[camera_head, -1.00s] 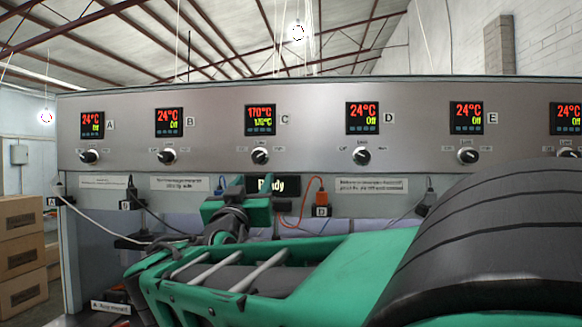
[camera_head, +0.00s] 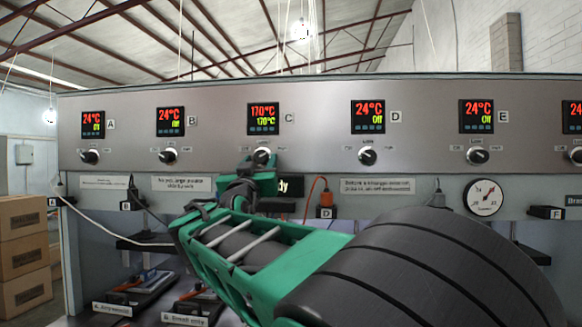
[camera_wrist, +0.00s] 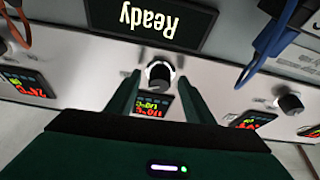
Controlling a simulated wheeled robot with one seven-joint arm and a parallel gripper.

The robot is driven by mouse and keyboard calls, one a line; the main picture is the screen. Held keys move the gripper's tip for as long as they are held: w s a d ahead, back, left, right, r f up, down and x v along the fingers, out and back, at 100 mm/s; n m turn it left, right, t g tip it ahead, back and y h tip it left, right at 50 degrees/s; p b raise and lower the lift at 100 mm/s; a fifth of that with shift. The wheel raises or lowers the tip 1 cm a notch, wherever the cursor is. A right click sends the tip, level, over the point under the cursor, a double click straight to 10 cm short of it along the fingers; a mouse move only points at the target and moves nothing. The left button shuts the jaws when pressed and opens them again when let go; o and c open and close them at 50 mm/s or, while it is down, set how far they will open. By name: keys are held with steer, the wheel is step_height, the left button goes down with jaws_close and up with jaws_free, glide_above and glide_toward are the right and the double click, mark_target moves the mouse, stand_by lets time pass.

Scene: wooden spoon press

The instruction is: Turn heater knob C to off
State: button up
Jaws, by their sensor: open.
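Heater knob C (camera_head: 261,156) is a round dark knob on the metal panel, below display C (camera_head: 263,119), which reads 170°C on both lines. In the head view my green gripper (camera_head: 257,172) is just below and in front of the knob, its tips partly covering the knob's lower edge. In the wrist view, upside down, the knob (camera_wrist: 160,74) shows between the two open fingers of my gripper (camera_wrist: 159,82), with a gap on each side. I cannot tell whether the fingertips reach the knob's depth. The other displays read 24°C and Off.
Knob B (camera_head: 167,156) and knob D (camera_head: 367,156) sit well apart on either side. The Ready sign (camera_wrist: 150,18) is beneath knob C, partly covered by my arm in the head view. An orange plug and cable (camera_head: 325,198) hang right of it.

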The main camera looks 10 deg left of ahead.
steer(key=shift+w+r, duration=0.15)
steer(key=shift+w, duration=0.05)
steer(key=c, duration=1.1)
steer(key=shift+o, duration=0.3)
